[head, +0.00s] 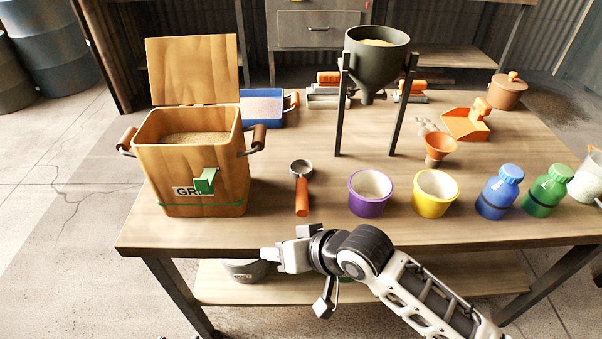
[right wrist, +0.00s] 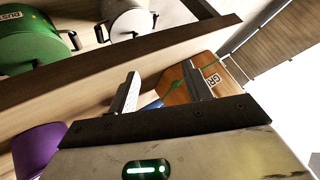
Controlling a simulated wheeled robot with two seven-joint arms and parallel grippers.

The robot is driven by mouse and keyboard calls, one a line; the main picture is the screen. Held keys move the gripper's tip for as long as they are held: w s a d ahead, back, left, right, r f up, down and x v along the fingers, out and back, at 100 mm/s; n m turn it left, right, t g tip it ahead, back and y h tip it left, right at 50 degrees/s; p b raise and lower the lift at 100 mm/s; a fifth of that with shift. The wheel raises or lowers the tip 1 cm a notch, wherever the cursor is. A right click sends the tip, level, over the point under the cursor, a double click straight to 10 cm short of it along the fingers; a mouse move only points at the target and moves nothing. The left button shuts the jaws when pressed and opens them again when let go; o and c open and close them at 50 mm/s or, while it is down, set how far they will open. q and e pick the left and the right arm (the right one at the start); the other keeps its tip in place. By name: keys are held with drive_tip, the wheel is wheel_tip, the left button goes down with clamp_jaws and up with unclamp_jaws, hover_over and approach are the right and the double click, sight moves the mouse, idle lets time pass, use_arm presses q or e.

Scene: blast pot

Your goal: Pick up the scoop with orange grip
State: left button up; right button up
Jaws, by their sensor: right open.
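The scoop with orange grip (head: 302,196) lies on the table, between the wooden grit box and the purple cup. Its round metal bowl points to the back and its orange grip points to the front edge. My right gripper (head: 268,255) is in front of the table's front edge, apart from the scoop. In the right wrist view its two fingers (right wrist: 163,88) stand apart with nothing held between them. The scoop cannot be made out in that view. My left gripper is not in view.
The grit box (head: 190,150) has its lid up and stands left of the scoop. A purple cup (head: 370,205) and yellow cup (head: 436,205) stand to the right. A funnel hopper (head: 376,65) stands behind on legs. An orange dustpan-like scoop (head: 465,125) lies at the back right.

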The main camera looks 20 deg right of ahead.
drive_tip(key=w+d+r+m+g+h, duration=0.1)
drive_tip(key=w+d+r+h, duration=0.1)
drive_tip(key=w+r, duration=0.3)
drive_tip(key=m+g+h, duration=0.2)
drive_tip(key=m+h, duration=0.1)
approach(304, 194)
drive_tip(key=x, duration=0.5)
drive_tip(key=shift+w+f, duration=0.1)
drive_tip(key=shift+f, duration=0.25)
drive_tip(key=shift+w+f+b, duration=0.2)
drive_tip(key=shift+f+b, duration=0.1)
drive_tip(key=shift+f, duration=0.15)
drive_tip(key=x, duration=0.5)
drive_tip(key=shift+w+a+r+b, duration=0.1)
drive_tip(key=shift+b, duration=0.2)
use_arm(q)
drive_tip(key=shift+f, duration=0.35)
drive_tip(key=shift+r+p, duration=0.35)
use_arm(e)
drive_tip(key=shift+f, duration=0.25)
